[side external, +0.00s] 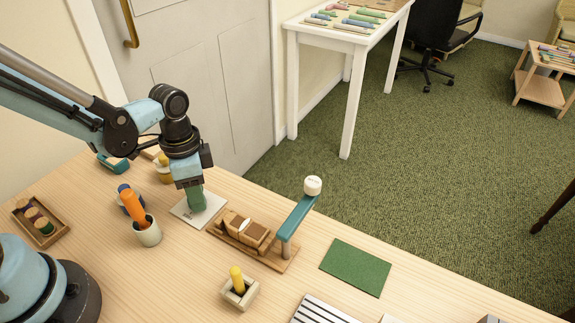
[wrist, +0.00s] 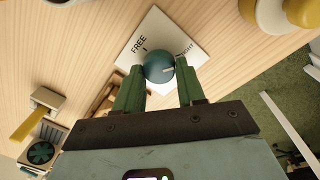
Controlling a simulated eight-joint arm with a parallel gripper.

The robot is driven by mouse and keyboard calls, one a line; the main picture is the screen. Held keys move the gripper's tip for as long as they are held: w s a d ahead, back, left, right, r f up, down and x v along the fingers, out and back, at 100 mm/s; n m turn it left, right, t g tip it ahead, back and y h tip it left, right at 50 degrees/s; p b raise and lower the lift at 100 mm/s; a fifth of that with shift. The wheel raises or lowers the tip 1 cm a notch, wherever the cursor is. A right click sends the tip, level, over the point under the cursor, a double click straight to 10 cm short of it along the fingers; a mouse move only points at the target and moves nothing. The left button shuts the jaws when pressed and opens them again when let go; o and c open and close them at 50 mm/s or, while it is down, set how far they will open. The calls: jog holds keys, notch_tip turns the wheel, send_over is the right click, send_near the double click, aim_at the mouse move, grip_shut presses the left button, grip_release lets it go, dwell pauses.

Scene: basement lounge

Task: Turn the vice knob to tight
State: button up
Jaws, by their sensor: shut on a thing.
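The vice knob (wrist: 158,66) is a round blue-green dial on a white plate (wrist: 200,55). The plate reads FREE at the left and a partly covered "IGHT" at the right. A pale mark on the knob lies on its right side, towards that right-hand label. My gripper (wrist: 160,82) points down at the plate, with its green fingers on both sides of the knob, shut on it. In the side view, my gripper (side external: 196,206) stands over the white plate (side external: 184,213), and its fingers hide the knob.
A wooden rack of blocks (side external: 252,236) and a teal bar with a white round top (side external: 294,218) stand close to the right. A yellow-handled item (side external: 240,290) sits in front; a green mat (side external: 356,267) lies farther right.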

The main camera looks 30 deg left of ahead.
dwell(0.4)
jog(key=o, duration=1.1)
jog(key=shift+c, duration=0.2)
notch_tip(320, 180, up, 12)
jog(key=shift+w+a, duration=0.25)
jog(key=shift+a, duration=0.05)
jog(key=a+n+t, duration=0.1)
jog(key=n+t, duration=0.1)
jog(key=s+a+n+t, duration=0.1)
jog(key=a+n+t, duration=0.1)
jog(key=n+t, duration=0.1)
jog(key=s+a+n+t, duration=0.1)
jog(key=n+t, duration=0.1)
jog(key=n, duration=0.1)
jog(key=shift+a+r+t+y, duration=0.25)
jog(key=shift+t+y, duration=0.05)
jog(key=shift+t, duration=0.1)
